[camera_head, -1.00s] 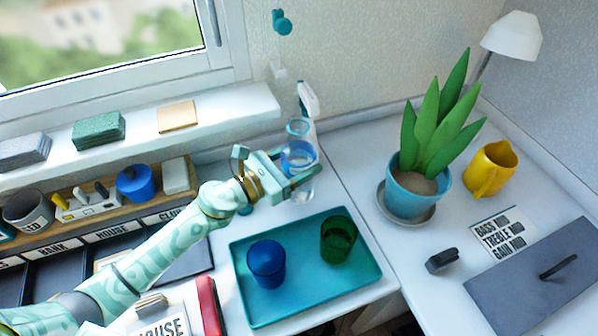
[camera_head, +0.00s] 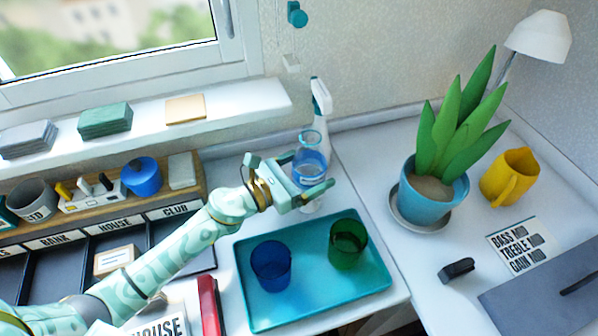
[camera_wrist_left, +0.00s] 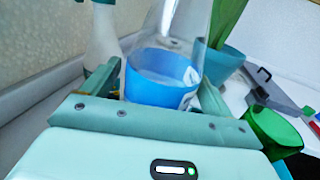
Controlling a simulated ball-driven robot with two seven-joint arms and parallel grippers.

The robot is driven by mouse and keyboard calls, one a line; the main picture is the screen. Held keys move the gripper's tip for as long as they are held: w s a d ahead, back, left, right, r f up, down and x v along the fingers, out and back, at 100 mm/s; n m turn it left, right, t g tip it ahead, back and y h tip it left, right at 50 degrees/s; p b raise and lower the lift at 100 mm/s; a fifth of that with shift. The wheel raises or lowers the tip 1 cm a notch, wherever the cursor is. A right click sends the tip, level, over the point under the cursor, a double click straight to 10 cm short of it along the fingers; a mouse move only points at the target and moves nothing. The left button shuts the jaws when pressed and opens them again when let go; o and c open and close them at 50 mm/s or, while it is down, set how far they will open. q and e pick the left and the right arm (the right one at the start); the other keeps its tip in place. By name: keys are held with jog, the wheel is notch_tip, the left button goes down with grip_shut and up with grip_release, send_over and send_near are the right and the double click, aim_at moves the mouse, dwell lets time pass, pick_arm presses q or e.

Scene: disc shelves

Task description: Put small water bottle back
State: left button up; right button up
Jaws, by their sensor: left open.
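The small water bottle (camera_head: 311,158), clear with a blue band, stands upright on the white counter behind the teal tray. It also shows in the wrist view (camera_wrist_left: 160,78), where its top is cut off. My left gripper (camera_head: 306,173) is open at the bottle. In the wrist view the bottle's blue band appears between the two fingers (camera_wrist_left: 158,82), with no clear grip on it. The gripper hides part of the bottle's lower body in the head view. My right gripper is in neither view.
A spray bottle (camera_head: 321,97) stands close behind the bottle. The teal tray (camera_head: 312,292) in front holds a blue cup (camera_head: 271,266) and a green cup (camera_head: 347,244). A potted plant (camera_head: 432,190) is to the right. The windowsill (camera_head: 235,105) is at left.

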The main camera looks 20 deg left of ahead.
pick_arm(q)
jog(key=shift+s+a+r, duration=0.1)
jog(key=shift+s+a, duration=0.15)
jog(key=v, duration=1.1)
jog(key=shift+b, duration=0.45)
jog(key=shift+s+a, duration=0.1)
